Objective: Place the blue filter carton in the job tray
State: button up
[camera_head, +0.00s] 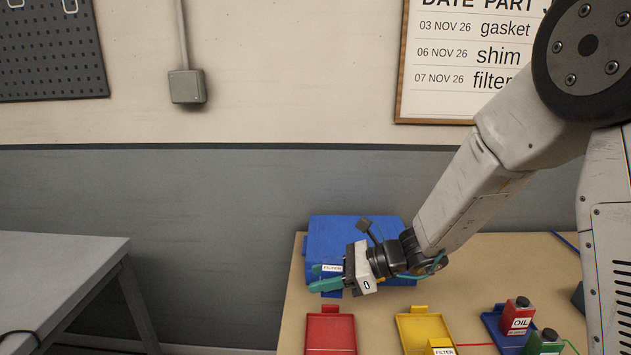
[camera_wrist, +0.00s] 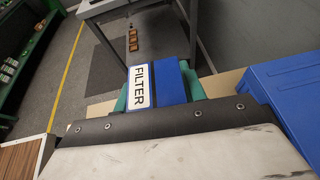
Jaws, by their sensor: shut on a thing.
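The blue filter carton (camera_wrist: 172,84), with a white FILTER label, is between the green fingers of my gripper (camera_wrist: 158,88) in the wrist view. In the head view my gripper (camera_head: 326,277) is shut on the carton (camera_head: 332,268), which is partly hidden by the fingers. It is held in front of a large blue bin or tray (camera_head: 322,238) at the table's back left. That blue container also shows at the right of the wrist view (camera_wrist: 290,92). No label marks which container is the job tray.
On the tan table (camera_head: 475,268) stand a red tray (camera_head: 331,325), a yellow tray (camera_head: 424,325) with a yellow filter carton (camera_head: 441,347), and a blue tray (camera_head: 498,325) with a red oil bottle (camera_head: 517,316). A green bottle (camera_head: 545,343) is nearby. A grey bench (camera_head: 60,275) stands left, across a gap.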

aim_at(325, 262)
jog(key=r, duration=0.3)
jog(key=shift+w+r, duration=0.35)
jog(key=shift+r, duration=0.05)
jog(key=w+d+f+m+t+h, duration=0.1)
jog(key=w+d+m+t+h, duration=0.2)
jog(key=d, duration=0.5)
jog(key=w+d+f+m+t+h, duration=0.2)
jog(key=w+d+m+t+h, duration=0.1)
jog(key=d, duration=0.5)
jog(key=w+d+f+m+t+h, duration=0.1)
jog(key=w+d+m+t+h, duration=0.2)
jog(key=w+d+m+t, duration=0.2)
jog(key=w+d+m, duration=0.1)
jog(key=d+m, duration=0.1)
jog(key=d, duration=0.1)
jog(key=shift+w+d+f+h, duration=0.25)
jog(key=shift+d+f+h, duration=0.05)
jog(key=shift+d+f, duration=0.1)
